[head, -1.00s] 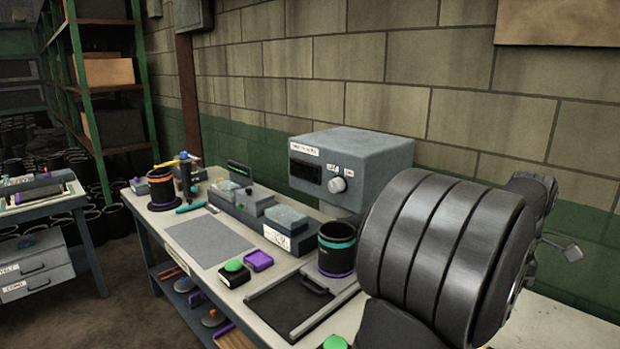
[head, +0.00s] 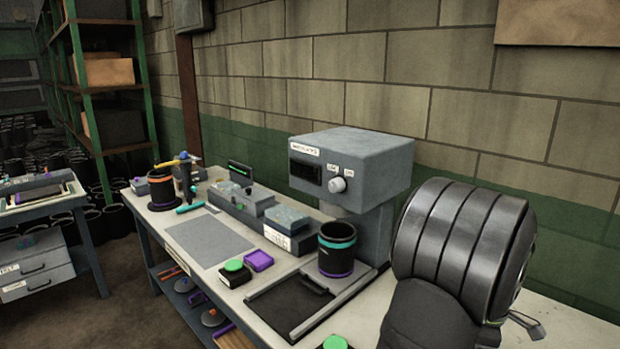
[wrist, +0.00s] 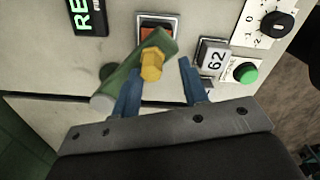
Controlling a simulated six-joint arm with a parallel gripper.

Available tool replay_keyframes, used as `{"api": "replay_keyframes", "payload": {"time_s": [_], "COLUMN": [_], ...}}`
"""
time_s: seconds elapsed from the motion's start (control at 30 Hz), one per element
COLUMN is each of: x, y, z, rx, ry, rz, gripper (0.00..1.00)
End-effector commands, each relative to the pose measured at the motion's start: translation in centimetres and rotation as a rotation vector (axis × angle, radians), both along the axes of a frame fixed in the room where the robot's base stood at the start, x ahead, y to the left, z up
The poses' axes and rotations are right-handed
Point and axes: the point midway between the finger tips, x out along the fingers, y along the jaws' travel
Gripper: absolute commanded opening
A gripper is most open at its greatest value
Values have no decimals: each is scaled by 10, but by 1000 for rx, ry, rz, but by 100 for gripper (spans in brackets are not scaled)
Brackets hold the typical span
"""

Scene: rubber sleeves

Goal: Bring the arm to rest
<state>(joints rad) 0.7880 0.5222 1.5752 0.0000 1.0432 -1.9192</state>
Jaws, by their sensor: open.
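My gripper (wrist: 160,72) shows in the wrist view with its two blue fingers spread apart, so it is open. It faces a pale control panel (wrist: 45,65). A green bar with a grey end (wrist: 138,72) and a yellow hexagonal nut (wrist: 152,65) lies across the space near the left finger. I cannot tell whether the finger touches it. A framed orange-red square (wrist: 157,32) is just beyond the bar. In the head view my dark arm fills the lower right, and the gripper's fingers cannot be made out there.
In the head view, a grey machine (head: 352,165) and a banded black cup (head: 337,262) stand on the workbench (head: 190,250), left of my arm. The block wall (head: 470,105) is behind.

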Motion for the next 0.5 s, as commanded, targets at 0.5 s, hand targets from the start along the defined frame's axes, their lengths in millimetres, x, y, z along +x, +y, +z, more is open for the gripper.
{"api": "replay_keyframes", "payload": {"time_s": [0.5], "x": [10], "y": [39], "z": [0], "rx": [1], "ry": [0], "rz": [-357], "gripper": [40]}}
